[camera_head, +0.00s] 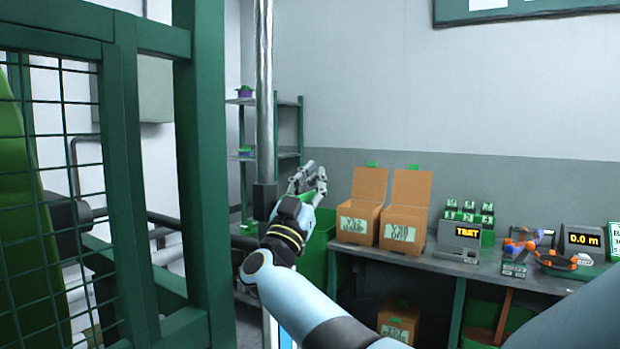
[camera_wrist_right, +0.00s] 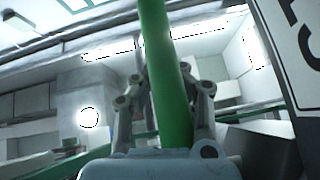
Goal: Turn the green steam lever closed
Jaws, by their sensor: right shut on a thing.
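The green steam lever (camera_wrist_right: 163,60) shows in the right wrist view as a green bar running up through the middle of the picture. My right gripper (camera_wrist_right: 166,95) has its grey fingers on both sides of the bar and is shut on it. In the head view my right gripper (camera_head: 307,178) is stretched out in front of the grey pipe and the shelf. My left gripper is not in view.
A green frame post (camera_head: 203,180) and mesh guard stand close on the left. A vertical pipe (camera_head: 264,100) runs beside my right gripper. A workbench (camera_head: 450,265) at right holds two cardboard boxes (camera_head: 359,205) and small devices. A green bin (camera_head: 318,250) stands behind my arm.

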